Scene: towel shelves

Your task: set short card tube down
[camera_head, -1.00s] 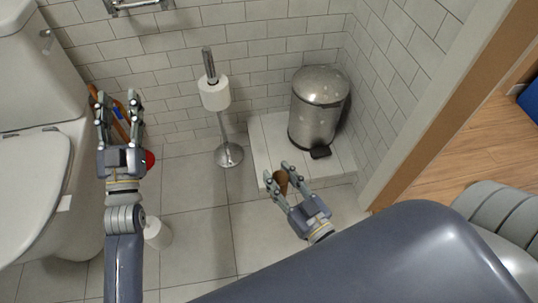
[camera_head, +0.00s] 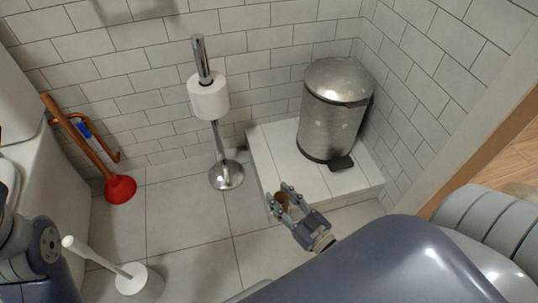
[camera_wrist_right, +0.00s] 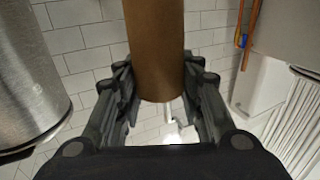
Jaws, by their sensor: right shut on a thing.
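The short card tube (camera_head: 283,200) is brown and held between the fingers of my right gripper (camera_head: 283,204). In the right wrist view the tube (camera_wrist_right: 154,45) stands upright in the picture between the two fingers of the gripper (camera_wrist_right: 158,92), which are shut on it. In the head view the tube and gripper appear over the front of the white tiled ledge (camera_head: 318,181), left of the bin. I cannot tell whether the tube touches the ledge. My left gripper is out of view; only part of that arm shows at the lower left.
A metal pedal bin (camera_head: 333,110) stands on the ledge. A chrome stand (camera_head: 219,150) with a toilet roll (camera_head: 209,97) is to its left. A red plunger (camera_head: 120,188) leans at the wall, and a white toilet brush (camera_head: 139,282) stands in front. Floor between them is clear.

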